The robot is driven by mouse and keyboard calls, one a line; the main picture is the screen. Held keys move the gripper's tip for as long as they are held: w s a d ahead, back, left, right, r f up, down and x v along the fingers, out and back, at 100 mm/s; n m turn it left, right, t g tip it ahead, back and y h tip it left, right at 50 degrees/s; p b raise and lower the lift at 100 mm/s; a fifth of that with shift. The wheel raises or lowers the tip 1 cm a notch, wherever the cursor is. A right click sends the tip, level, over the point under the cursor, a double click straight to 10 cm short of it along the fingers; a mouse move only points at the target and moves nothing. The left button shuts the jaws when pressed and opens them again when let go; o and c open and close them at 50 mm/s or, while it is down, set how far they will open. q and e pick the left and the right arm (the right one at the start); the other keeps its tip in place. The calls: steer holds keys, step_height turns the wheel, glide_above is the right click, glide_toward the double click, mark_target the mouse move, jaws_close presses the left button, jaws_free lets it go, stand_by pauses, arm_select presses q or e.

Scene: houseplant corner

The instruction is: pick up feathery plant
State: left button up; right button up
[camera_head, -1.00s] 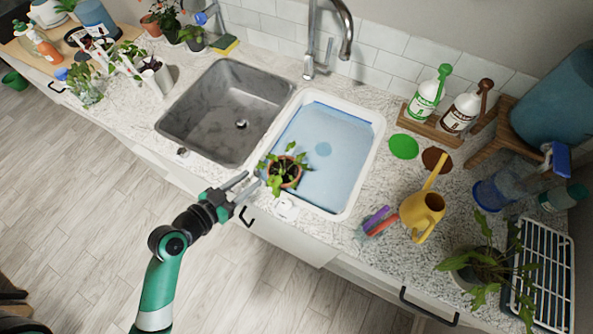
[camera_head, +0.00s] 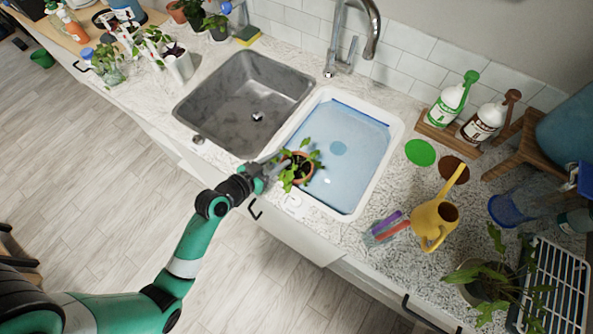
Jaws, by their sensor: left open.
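A leafy green plant in a terracotta pot (camera_head: 299,168) is at the near left side of the white basin of blue water (camera_head: 393,150). My left gripper (camera_head: 278,166) is open, its fingers at the left side of this pot. The leaves and pot partly hide the fingertips, and I cannot tell whether they touch the pot. Another plant with long, lobed, frond-like leaves (camera_head: 488,278) stands in a pot at the lower right, far from the gripper. I cannot tell from looks alone which plant is the feathery one. My right gripper is not in view.
A grey sink (camera_head: 232,105) lies left of the basin. A yellow watering can (camera_head: 434,218), purple and red handled tools (camera_head: 386,228) and a white rack (camera_head: 562,275) are to the right. Two bottles (camera_head: 452,100) stand behind. More potted plants are at the far left.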

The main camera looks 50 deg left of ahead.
arm_select(q)
steer(key=shift+x, duration=0.9)
jaws_close()
stand_by(0.7)
